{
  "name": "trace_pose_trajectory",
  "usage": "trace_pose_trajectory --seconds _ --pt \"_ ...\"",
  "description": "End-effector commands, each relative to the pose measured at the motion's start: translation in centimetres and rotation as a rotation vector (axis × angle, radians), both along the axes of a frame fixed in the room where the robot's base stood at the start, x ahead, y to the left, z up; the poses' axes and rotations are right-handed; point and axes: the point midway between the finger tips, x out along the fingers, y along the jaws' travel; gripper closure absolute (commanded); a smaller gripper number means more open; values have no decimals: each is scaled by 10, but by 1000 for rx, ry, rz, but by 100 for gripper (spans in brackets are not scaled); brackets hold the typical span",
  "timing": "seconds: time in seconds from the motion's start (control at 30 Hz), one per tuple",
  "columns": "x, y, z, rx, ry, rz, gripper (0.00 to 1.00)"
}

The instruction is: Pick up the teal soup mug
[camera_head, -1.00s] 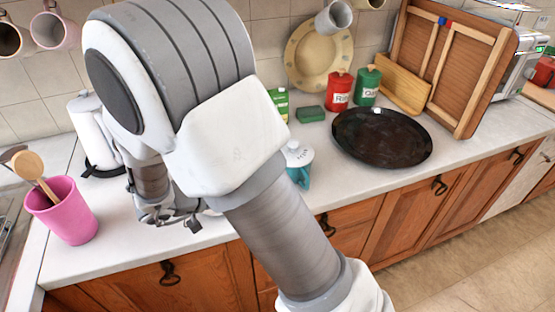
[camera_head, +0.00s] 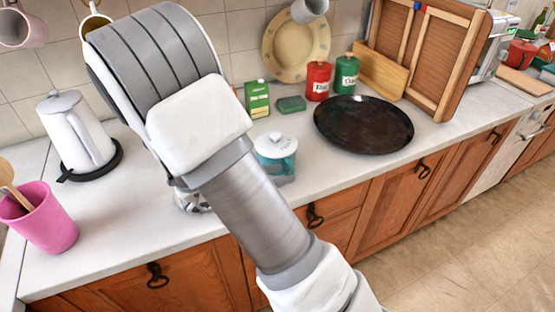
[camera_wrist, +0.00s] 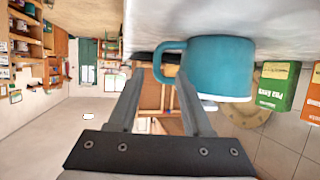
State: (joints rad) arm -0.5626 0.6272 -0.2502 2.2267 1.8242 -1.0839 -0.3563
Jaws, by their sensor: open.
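The teal soup mug (camera_head: 283,167) with a white lid stands on the counter, just right of my forearm in the head view. In the wrist view, the picture is upside down, and the mug (camera_wrist: 220,62) is close, upper right of centre. Its handle points left. My gripper (camera_wrist: 161,78) is open and empty; its two fingers reach toward the handle, which lines up with the gap between the tips. I cannot tell whether the handle is between them. In the head view my arm hides most of the gripper.
Behind the mug are a green box (camera_head: 257,99), a green sponge (camera_head: 291,104), and red (camera_head: 318,82) and green (camera_head: 346,75) canisters. A black pan (camera_head: 364,125) lies right. A kettle (camera_head: 76,130) and pink pot (camera_head: 42,222) stand left. The counter's front strip (camera_head: 140,240) is clear.

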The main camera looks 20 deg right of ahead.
Motion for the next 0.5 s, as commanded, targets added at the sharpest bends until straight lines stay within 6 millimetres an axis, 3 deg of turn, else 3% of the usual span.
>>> trace_pose_trajectory --seconds 0.3,0.5 --pt "4 -37 -24 -2 0 -4 50" --pt "7 -44 -27 0 0 -1 50"
